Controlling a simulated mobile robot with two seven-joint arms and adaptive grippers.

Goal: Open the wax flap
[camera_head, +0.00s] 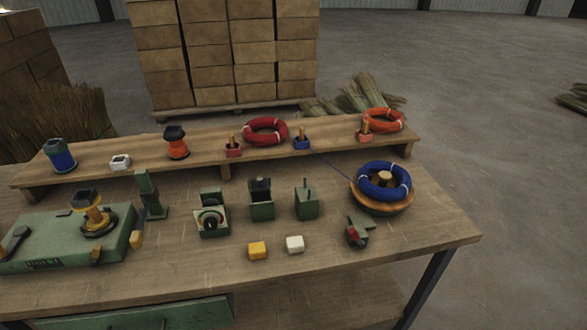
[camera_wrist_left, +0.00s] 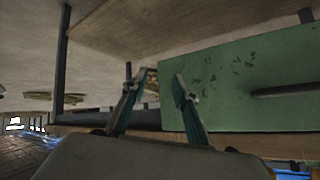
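No part is clearly marked as the wax flap. In the head view a small green box (camera_head: 262,207) with a dark upper part stands mid-table. A similar green box (camera_head: 306,205) with a thin upright piece on top stands to its right. I cannot tell whether either has the flap, or whether it is open. A yellow block (camera_head: 257,250) and a white block (camera_head: 294,244) lie in front of them. My left gripper (camera_wrist_left: 153,76) shows only in the left wrist view, open and empty, beside the green drawer front (camera_wrist_left: 240,85). My right gripper is not in view.
A green machine (camera_head: 60,243) with a yellow spool sits at the left. A green gauge (camera_head: 212,216), a blue coil (camera_head: 384,181) on a round stand and a small green clamp (camera_head: 357,232) share the workbench (camera_head: 200,285). Spools and coils line the raised shelf (camera_head: 205,160).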

